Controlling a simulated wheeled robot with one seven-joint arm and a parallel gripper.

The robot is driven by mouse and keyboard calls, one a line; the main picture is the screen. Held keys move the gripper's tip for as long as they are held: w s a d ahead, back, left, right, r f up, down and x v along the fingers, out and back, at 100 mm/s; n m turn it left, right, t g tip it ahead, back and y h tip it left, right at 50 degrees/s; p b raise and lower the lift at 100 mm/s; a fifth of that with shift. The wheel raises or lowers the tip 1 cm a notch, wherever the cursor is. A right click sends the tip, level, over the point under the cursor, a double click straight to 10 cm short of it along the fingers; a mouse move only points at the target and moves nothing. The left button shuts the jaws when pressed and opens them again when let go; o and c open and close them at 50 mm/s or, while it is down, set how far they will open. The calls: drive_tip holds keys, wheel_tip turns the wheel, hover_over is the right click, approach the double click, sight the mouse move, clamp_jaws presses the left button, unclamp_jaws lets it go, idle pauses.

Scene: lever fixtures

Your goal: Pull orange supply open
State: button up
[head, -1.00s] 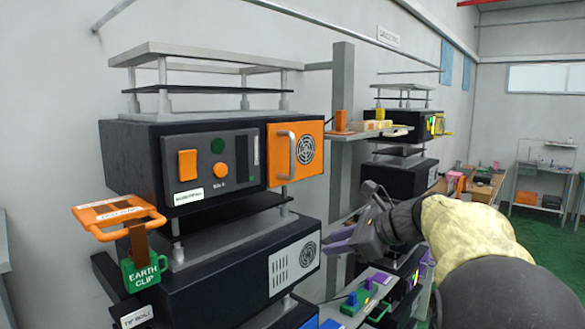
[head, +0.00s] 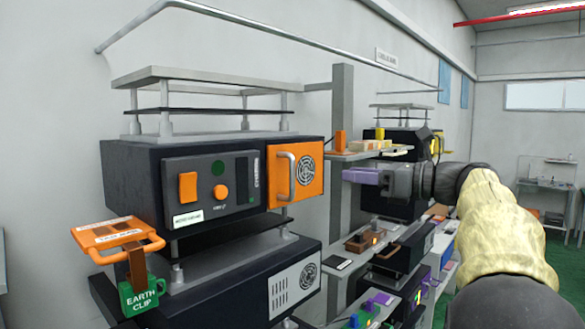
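The orange supply panel (head: 311,185) is on the right end of the front of the upper black unit. It looks closed, flush with the front. Its grey upright bar handle (head: 284,177) is on the panel's left side, with a round vent grille (head: 307,169) to the right. My gripper (head: 350,175), with purple fingertips, is to the right of the panel, apart from it, and points left. It is seen side-on, so the gap between its fingers does not show. Nothing shows held in it.
The unit's front also has an orange switch (head: 188,186) and an orange knob (head: 221,191). An orange bracket (head: 115,233) with a green earth clip (head: 142,293) sticks out at left. A grey post (head: 341,120) and shelf (head: 370,153) stand behind my gripper.

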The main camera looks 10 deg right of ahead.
drive_tip(key=p, duration=0.5)
hover_over(292, 193)
drive_tip(key=shift+w+d, duration=0.1)
drive_tip(key=shift+w, duration=0.35)
drive_tip(key=shift+c, duration=0.4)
drive_tip(key=shift+s, duration=0.1)
clamp_jaws()
